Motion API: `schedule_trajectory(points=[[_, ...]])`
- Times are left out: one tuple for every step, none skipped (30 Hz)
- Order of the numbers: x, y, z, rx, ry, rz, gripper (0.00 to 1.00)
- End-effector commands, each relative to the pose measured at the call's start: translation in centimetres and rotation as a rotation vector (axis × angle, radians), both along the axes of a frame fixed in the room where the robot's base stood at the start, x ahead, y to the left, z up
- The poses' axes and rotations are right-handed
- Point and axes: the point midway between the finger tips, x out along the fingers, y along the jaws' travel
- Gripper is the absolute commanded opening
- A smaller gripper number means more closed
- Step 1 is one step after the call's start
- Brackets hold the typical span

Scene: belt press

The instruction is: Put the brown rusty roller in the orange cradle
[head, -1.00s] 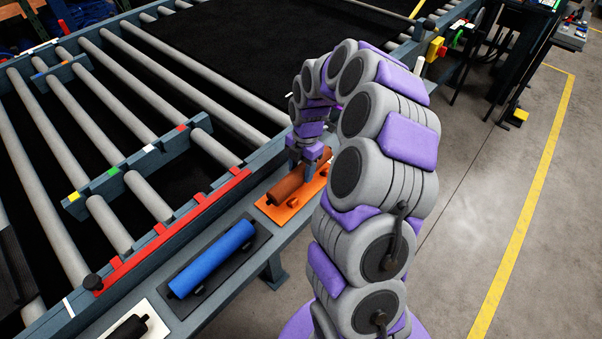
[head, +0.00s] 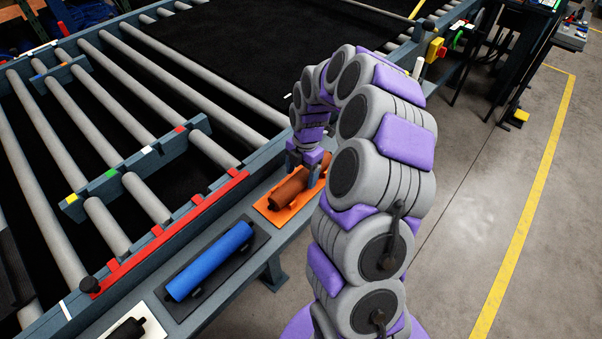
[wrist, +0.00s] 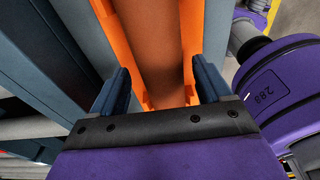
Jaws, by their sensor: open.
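The brown rusty roller (head: 292,187) lies lengthwise over the orange cradle (head: 267,208) on the grey side rail and appears to rest in it. In the wrist view the roller (wrist: 152,45) runs between orange strips of the cradle (wrist: 190,45). My gripper (head: 304,164) is open just above the roller. In the wrist view its two fingers (wrist: 160,85) stand apart on either side of the roller, with gaps showing. The roller's far end is partly hidden by my gripper and arm in the head view.
A blue roller (head: 210,260) lies in a black cradle (head: 262,238) nearer along the rail. A dark roller (head: 128,330) on a white plate (head: 152,322) is at the bottom edge. The roller conveyor (head: 135,95) with a red strip (head: 170,232) is left. Open floor (head: 480,200) lies right.

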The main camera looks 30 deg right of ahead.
Motion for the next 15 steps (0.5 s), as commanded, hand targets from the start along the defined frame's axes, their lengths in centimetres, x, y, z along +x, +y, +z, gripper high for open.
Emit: schedule_trajectory(points=[[0.1,-0.1,0.7,0.000,-0.002,0.000,0.78],[0.1,-0.1,1.1,0.000,-0.002,0.000,0.78],[0.1,-0.2,1.8,-0.001,-0.001,0.000,0.78],[0.2,-0.3,2.3,0.000,-0.002,0.000,0.78],[0.3,-0.4,3.0,-0.001,-0.003,-0.001,0.78],[0.4,-0.5,3.8,-0.002,-0.007,-0.002,0.78],[0.4,-0.6,4.5,-0.001,-0.008,-0.002,0.78],[0.5,-0.7,5.2,-0.001,-0.006,-0.002,0.78],[0.5,-0.8,6.0,-0.001,-0.006,-0.001,0.78],[0.5,-0.8,6.6,-0.001,-0.006,-0.001,0.78],[0.6,-0.9,7.2,-0.001,-0.007,-0.001,0.78],[0.6,-1.0,7.9,-0.001,-0.007,0.000,0.78],[0.6,-1.1,8.4,0.000,-0.005,0.000,0.78],[0.6,-1.2,8.9,-0.001,-0.004,-0.001,0.78],[0.7,-1.3,9.5,-0.001,-0.004,-0.001,0.78]])
